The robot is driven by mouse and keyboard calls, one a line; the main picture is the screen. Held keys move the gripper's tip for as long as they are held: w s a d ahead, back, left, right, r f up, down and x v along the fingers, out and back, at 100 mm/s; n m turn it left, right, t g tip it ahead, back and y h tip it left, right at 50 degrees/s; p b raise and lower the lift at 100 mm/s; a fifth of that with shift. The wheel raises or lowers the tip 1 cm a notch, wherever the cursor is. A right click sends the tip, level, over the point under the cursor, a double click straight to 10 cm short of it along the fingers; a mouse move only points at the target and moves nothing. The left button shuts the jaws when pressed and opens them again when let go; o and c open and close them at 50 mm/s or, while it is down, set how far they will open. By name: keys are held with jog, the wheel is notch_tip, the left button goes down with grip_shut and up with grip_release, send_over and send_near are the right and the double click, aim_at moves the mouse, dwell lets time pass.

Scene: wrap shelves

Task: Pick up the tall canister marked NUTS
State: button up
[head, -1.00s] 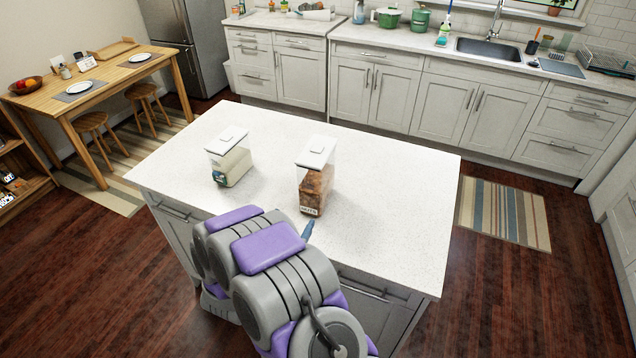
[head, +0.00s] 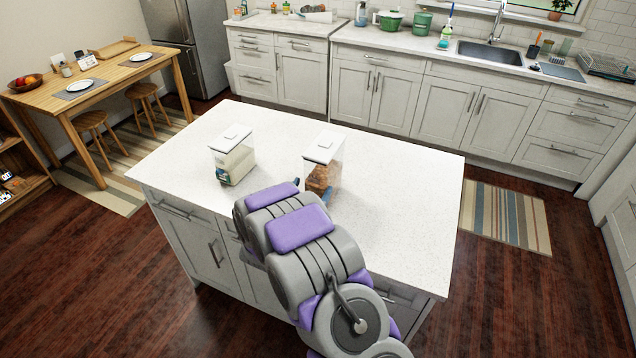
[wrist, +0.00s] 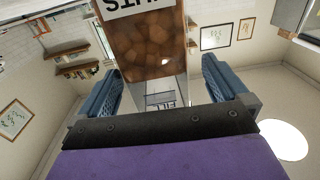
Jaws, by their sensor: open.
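The tall clear canister (head: 325,165) with a white lid and brown nuts stands upright on the white island top. In the wrist view the canister (wrist: 148,45) shows large and upside down, part of its dark-lettered label cut off at the top edge. My gripper (head: 313,191) is open at the canister's near side, low down. In the wrist view its blue fingers (wrist: 162,68) are spread, one on either side of the canister's picture. How deep the canister sits between them I cannot tell. My arm hides its lower front in the head view.
A second clear canister (head: 234,158) with a white lid and pale contents stands to the left on the island top (head: 400,185). The island is clear on the right and behind. The sink counter (head: 420,48) is farther back.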

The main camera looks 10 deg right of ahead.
jog(key=w+d, duration=0.1)
jog(key=d, duration=0.1)
jog(key=w+d, duration=0.1)
jog(key=d, duration=0.1)
jog(key=shift+w, duration=0.4)
jog(key=shift+a, duration=0.55)
jog(key=shift+c, duration=0.8)
jog(key=shift+a, duration=0.35)
jog(key=c, duration=0.3)
jog(key=shift+d, duration=0.5)
jog(key=c, duration=0.6)
jog(key=shift+a, duration=0.1)
jog(key=c, duration=0.4)
jog(key=shift+a, duration=0.1)
jog(key=shift+c, duration=0.3)
